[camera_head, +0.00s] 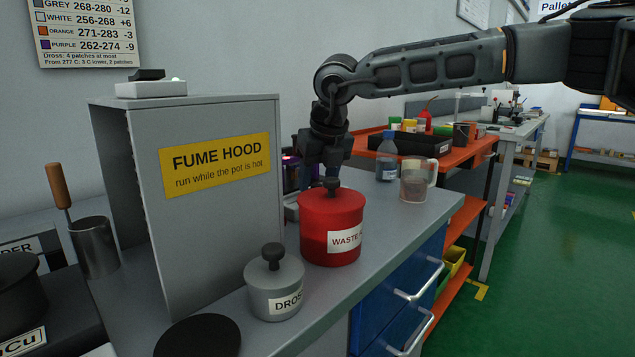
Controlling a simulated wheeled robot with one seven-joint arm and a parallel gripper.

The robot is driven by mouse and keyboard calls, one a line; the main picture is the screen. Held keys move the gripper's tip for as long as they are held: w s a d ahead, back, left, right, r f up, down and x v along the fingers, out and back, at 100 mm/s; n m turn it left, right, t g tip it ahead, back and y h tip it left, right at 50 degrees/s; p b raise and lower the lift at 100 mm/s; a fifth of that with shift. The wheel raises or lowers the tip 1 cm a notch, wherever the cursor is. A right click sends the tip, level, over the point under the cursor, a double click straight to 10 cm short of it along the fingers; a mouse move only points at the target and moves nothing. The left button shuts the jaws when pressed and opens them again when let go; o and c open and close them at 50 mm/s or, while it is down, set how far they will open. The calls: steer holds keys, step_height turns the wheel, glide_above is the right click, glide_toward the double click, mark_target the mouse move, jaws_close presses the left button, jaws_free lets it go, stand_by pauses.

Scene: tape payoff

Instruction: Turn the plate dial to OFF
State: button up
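My gripper (325,178) points down, just above or behind the dark knob on the lid of a red waste can (331,225). Its fingertips are dark and partly hidden, so I cannot tell whether it is open or shut. No plate dial can be made out. A small part of a grey metal item (291,212) shows between the fume hood (212,225) and the red can. Behind it is a dark thing with a purple and orange glow (290,165), mostly hidden by the hood.
A grey dross pot (274,290) with a black knob stands in front of the hood. A bottle (387,160) and a clear jug (414,184) stand to the right. A metal cup (94,247) with a wooden-handled tool is at left. Bare grey bench (385,235) lies right of the can.

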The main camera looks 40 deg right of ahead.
steer(key=shift+f, duration=0.2)
steer(key=shift+c, duration=0.5)
jaws_close()
